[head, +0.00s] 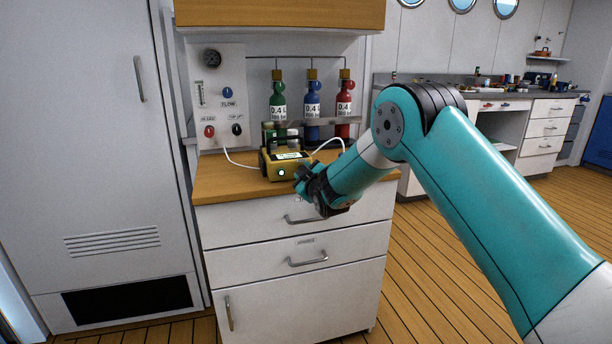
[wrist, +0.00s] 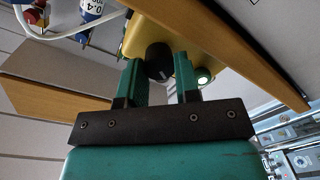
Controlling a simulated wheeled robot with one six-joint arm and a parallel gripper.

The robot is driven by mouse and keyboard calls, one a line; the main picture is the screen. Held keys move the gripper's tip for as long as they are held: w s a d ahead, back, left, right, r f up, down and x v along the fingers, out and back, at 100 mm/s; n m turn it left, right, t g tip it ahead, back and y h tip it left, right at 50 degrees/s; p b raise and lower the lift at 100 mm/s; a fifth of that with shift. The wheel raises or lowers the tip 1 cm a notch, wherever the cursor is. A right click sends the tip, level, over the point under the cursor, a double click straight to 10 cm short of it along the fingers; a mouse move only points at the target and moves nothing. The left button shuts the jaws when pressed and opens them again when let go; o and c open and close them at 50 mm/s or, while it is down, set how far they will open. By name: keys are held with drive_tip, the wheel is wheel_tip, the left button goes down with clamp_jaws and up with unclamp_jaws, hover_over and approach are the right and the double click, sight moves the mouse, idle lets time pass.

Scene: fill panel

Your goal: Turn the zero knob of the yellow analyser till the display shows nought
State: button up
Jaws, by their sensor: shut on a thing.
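The yellow analyser (head: 284,167) sits on the wooden top of the white cabinet in the head view. Its small display (head: 288,156) is lit, but the figures are too small to read. A lit round button (head: 281,173) shows on its front. My gripper (head: 303,180) is at the analyser's right front. In the wrist view my gripper (wrist: 160,75) has its two green fingers on either side of the black zero knob (wrist: 158,60), shut on it. The knob has a pale mark on its face. The yellow analyser (wrist: 190,35) is behind it. In the head view my gripper hides the knob.
Green (head: 278,100), blue (head: 312,105) and red (head: 344,105) gas bottles stand behind the analyser. A white panel (head: 219,95) with a gauge and coloured knobs is at the left. White tubes run from the analyser. The counter's left front is clear.

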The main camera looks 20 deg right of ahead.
drive_tip(key=shift+n, duration=0.5)
drive_tip(key=o, duration=0.9)
drive_tip(key=shift+o, duration=0.2)
